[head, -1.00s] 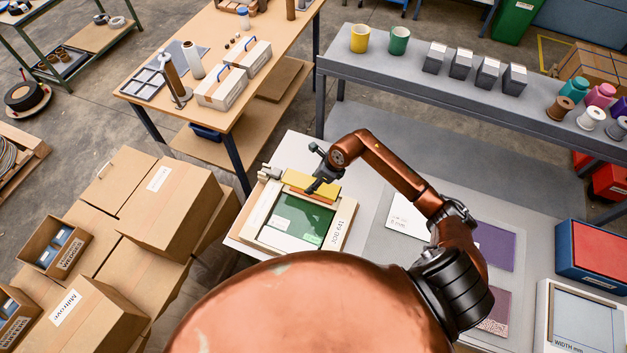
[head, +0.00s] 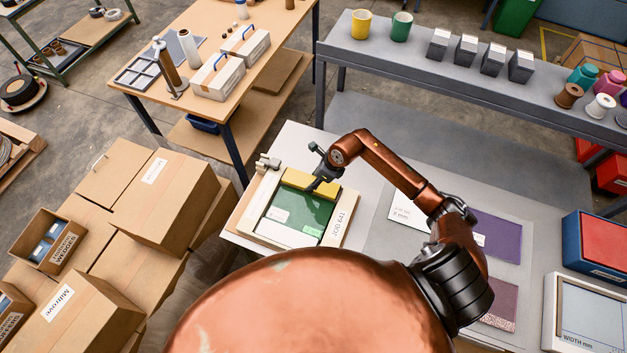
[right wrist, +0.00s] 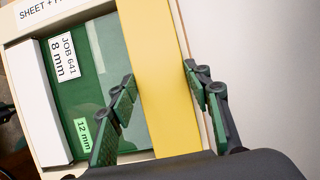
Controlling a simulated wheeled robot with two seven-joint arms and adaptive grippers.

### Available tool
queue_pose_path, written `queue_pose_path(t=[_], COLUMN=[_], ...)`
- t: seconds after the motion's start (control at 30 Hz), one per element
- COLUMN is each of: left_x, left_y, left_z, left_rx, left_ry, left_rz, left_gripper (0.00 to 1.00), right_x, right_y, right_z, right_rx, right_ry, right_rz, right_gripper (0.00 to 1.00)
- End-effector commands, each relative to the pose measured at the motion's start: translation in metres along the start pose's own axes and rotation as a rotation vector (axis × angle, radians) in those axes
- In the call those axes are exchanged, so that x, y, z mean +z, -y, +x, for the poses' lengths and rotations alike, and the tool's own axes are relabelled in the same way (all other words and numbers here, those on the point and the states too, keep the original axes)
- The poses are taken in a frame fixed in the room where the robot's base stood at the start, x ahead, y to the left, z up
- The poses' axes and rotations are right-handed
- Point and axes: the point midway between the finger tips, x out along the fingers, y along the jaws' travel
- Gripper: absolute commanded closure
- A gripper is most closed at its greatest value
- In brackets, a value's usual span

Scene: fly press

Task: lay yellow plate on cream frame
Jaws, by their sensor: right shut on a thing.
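The yellow plate (head: 318,184) is a flat strip at the far end of the cream frame (head: 347,207). It appears level and lies along the far edge of the green sheet (head: 313,208); I cannot tell whether it touches the frame. My right gripper (head: 313,186) is shut on the plate. In the right wrist view its fingers (right wrist: 160,92) stand on the two long sides of the yellow plate (right wrist: 150,50). The fingers and arm hide part of the plate in the head view. My left gripper is not in view.
A white bar (head: 286,234) lies at the near end of the frame. A small grey clamp-like part (head: 268,162) sits at its far left corner. Purple sheets (head: 497,235) and a white card (head: 408,209) lie to the right. Cardboard boxes (head: 165,200) stand at the left.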

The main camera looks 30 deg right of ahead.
Motion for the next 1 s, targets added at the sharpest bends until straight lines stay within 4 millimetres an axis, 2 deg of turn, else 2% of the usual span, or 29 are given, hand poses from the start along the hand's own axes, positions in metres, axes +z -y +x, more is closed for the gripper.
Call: queue_pose_path(t=[0.67, 0.7, 1.0], left_x=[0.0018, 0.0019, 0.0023], left_y=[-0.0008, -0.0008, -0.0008], left_z=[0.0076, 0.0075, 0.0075], left_rx=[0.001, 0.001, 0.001], left_ry=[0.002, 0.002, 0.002], left_rz=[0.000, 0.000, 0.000], left_gripper=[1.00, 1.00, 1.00], right_x=[-0.0031, -0.0030, -0.0031], right_y=[0.0002, 0.0002, 0.0000], right_z=[0.0079, 0.0078, 0.0078], right_rx=[-0.001, -0.001, 0.000], right_ry=[0.001, 0.001, 0.000], right_rz=[0.000, 0.000, 0.000], right_gripper=[0.83, 0.54, 0.35])
